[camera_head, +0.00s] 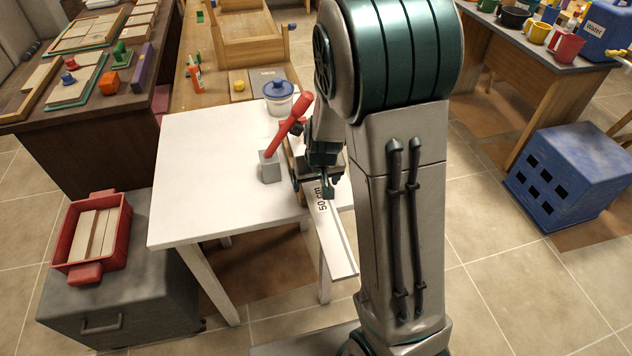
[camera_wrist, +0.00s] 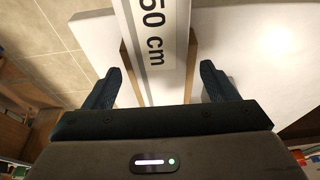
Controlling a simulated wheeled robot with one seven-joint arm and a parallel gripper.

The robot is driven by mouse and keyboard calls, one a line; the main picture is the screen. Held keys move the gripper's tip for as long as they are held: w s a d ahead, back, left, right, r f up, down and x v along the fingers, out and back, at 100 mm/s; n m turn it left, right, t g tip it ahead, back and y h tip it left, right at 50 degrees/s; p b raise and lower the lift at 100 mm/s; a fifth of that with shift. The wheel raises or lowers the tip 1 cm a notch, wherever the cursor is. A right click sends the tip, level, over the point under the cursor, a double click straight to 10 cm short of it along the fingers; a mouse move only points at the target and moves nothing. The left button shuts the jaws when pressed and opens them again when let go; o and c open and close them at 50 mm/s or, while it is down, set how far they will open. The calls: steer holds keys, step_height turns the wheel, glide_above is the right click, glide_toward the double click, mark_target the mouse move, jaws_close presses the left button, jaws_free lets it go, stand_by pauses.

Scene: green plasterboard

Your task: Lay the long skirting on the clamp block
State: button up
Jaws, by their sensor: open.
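The long skirting (camera_head: 335,241), a white strip marked "50 cm", lies over a wooden piece that looks like the clamp block (camera_head: 294,174) on the white table. Its near end sticks out past the table's front edge. In the wrist view the skirting (camera_wrist: 155,38) runs up the middle, with the brown wood of the block (camera_wrist: 131,66) showing along both sides beneath it. My gripper (camera_wrist: 160,76) is open, its fingers spread on either side of the skirting and block, apart from both. In the head view my gripper (camera_head: 327,182) is over the strip, and my arm hides the right side.
A red tray (camera_head: 92,236) of strips sits on a grey cabinet at left. The table's left half is clear.

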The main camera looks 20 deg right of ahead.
steer(key=v, duration=1.2)
steer(key=shift+r+p, duration=0.3)
steer(key=shift+p, duration=0.1)
steer(key=s+r, duration=0.2)
steer(key=s, duration=0.6)
steer(key=s+r, duration=0.2)
steer(key=s, duration=0.7)
steer(key=shift+r, duration=0.35)
